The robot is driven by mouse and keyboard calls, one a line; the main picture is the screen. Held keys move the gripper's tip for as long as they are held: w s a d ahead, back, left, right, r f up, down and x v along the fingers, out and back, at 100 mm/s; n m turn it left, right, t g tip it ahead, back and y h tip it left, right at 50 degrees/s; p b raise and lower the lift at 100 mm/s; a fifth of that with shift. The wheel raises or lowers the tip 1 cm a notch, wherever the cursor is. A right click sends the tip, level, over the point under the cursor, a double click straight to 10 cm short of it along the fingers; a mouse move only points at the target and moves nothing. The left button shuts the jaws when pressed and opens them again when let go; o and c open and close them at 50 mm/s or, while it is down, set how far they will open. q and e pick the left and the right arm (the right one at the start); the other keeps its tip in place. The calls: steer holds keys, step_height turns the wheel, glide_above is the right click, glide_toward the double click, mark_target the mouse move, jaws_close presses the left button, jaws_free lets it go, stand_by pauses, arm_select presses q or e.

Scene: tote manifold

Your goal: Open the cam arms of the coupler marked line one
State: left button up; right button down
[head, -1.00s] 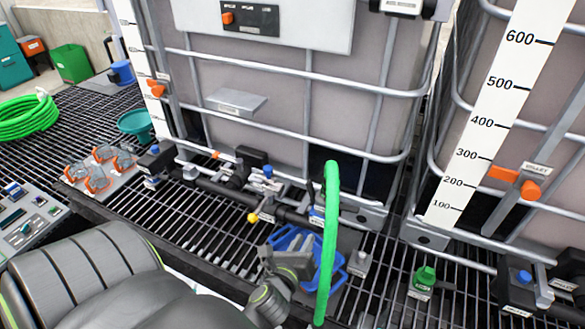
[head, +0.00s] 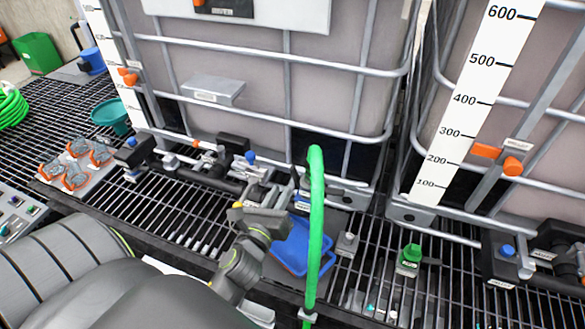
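My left gripper (head: 264,208) is at the centre of the head view, at the end of my grey arm from the lower left. It is close to the dark manifold pipe and fittings below the left tank. The arm and gripper body hide its fingertips, so I cannot tell how far they are apart. A grey coupler-like fitting (head: 262,176) shows just beyond it. A green hose (head: 316,215) rises to the right of the gripper, its upper end near the pipe. The labels are too small to read, so I cannot tell which coupler is line one. My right gripper is out of view.
A green-topped fitting (head: 411,253) stands further right. Orange-handled parts lie on a grey plate (head: 64,187) at left. The left tank's cage (head: 250,119) closes off the back.

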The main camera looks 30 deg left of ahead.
mark_target(291, 172)
arm_select(q)
steer(key=x, duration=0.9)
steer(key=shift+w, duration=0.1)
jaws_close()
